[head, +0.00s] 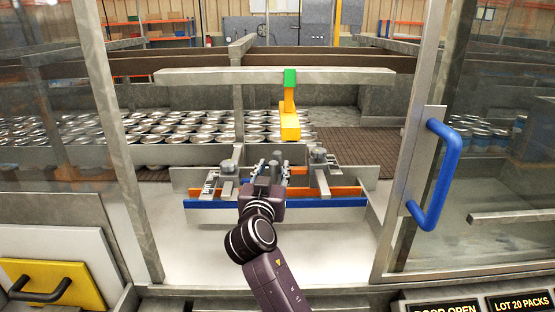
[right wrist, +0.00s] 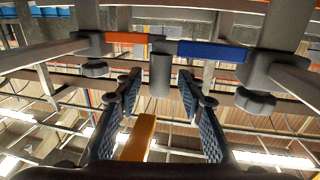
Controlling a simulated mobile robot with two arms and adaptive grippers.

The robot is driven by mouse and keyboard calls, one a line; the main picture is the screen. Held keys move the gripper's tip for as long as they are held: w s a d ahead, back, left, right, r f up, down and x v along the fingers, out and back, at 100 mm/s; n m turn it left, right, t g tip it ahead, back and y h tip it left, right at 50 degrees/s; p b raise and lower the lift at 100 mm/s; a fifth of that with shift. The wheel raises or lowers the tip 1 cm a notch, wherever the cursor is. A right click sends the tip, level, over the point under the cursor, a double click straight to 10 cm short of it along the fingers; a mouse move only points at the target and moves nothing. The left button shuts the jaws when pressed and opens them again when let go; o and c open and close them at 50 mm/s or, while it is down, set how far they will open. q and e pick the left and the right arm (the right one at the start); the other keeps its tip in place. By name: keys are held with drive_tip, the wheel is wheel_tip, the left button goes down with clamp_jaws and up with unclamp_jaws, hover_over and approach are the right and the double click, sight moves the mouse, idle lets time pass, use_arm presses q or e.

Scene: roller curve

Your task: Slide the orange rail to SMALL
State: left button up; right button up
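The orange rail (head: 345,191) runs crosswise behind the blue rail (head: 325,202), inside the open doorway. Its middle is hidden by my right arm and the clamps. In the right wrist view, the orange rail (right wrist: 127,38) shows left of a grey cylindrical post (right wrist: 160,74), and the blue rail (right wrist: 212,50) shows right of it. My right gripper (head: 270,170) is at the middle of the rails. In the right wrist view, the right gripper (right wrist: 160,90) has its fingers apart, with the post's end between or just beyond the tips; contact cannot be told. No SMALL mark is readable. My left gripper is out of view.
Grey brackets with knobs (head: 318,156) stand on both sides of my right gripper. A yellow part with a green top (head: 290,110) hangs from a beam above. A glazed door with a blue handle (head: 437,175) stands at right. Many cans (head: 160,130) lie behind.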

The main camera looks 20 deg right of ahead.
sight(276, 159)
drive_tip(key=shift+p+x, duration=1)
drive_tip(key=shift+x, duration=2.3)
drive_tip(key=shift+d+r, duration=0.1)
clamp_jaws()
